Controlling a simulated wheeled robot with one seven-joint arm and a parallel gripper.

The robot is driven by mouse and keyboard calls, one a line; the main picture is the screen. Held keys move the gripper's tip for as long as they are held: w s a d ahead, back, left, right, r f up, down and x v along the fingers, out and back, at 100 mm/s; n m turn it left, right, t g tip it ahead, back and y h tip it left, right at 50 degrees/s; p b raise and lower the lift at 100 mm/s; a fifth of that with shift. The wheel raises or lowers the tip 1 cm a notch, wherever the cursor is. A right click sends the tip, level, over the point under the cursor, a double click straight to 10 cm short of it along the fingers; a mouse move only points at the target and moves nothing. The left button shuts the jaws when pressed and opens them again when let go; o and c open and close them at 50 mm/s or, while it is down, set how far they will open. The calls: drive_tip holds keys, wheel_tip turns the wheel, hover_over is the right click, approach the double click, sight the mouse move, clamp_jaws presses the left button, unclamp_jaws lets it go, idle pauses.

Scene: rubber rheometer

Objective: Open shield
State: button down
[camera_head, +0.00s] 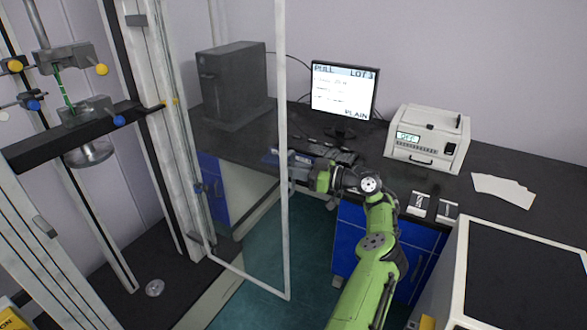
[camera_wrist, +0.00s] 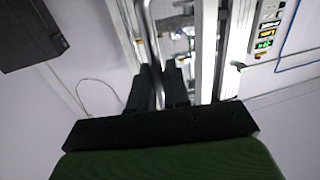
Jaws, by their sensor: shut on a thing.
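The shield is a clear panel in a thin pale frame (camera_head: 283,95), standing upright and swung out at an angle from the tall testing machine (camera_head: 130,110) in the head view. My gripper (camera_head: 291,172) is at the shield's free edge, about mid-height. In the wrist view my gripper's two dark fingers (camera_wrist: 157,90) are shut on a slim upright bar of the shield (camera_wrist: 149,35). The exact contact is partly hidden by the fingers. The machine's clamps with a green sample (camera_head: 66,92) show at the left.
A dark desk (camera_head: 370,180) behind my gripper holds a monitor (camera_head: 343,90), a black box (camera_head: 233,80) and a white instrument (camera_head: 427,138). A white-framed dark-topped unit (camera_head: 520,270) stands at right. Teal floor (camera_head: 310,240) is open below the shield.

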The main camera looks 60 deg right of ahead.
drive_tip(key=shift+w+a, duration=0.15)
drive_tip(key=c, duration=1.4)
unclamp_jaws()
drive_tip(key=shift+o, duration=0.4)
drive_tip(key=shift+w, duration=0.25)
drive_tip(key=v, duration=1.6)
drive_tip(key=shift+a, duration=0.1)
